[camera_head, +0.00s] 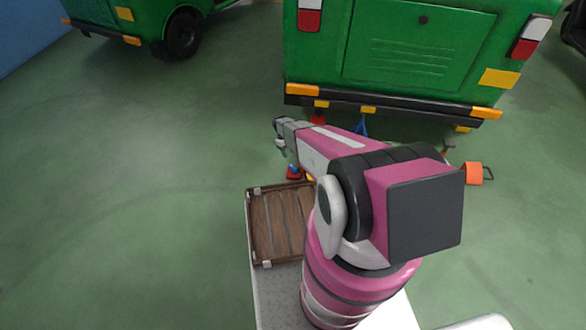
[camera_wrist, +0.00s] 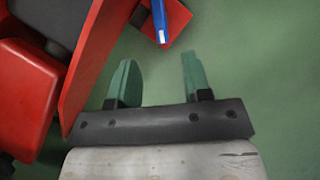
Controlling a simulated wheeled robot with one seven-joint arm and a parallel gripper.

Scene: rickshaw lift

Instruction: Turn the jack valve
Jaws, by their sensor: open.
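My gripper (camera_wrist: 159,62) is open in the wrist view, its two teal fingers apart with only green floor between them. Red jack parts (camera_wrist: 98,65) fill the left side of that view, close beside the left finger. A blue rod (camera_wrist: 159,20) with a pale end lies over a small red plate (camera_wrist: 178,18), beyond the fingertips. I cannot pick out the jack valve. In the head view my gripper (camera_head: 281,140) is left of the green rickshaw's rear bumper, and my arm hides much of the jack. A red piece (camera_head: 317,118) shows under the bumper.
The green rickshaw (camera_head: 400,50) stands ahead, its dark bumper (camera_head: 390,106) just beyond my arm. A wooden crate (camera_head: 273,225) sits left of my arm. An orange object with a handle (camera_head: 473,173) is at right. Another green vehicle (camera_head: 150,20) stands far left. The left floor is clear.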

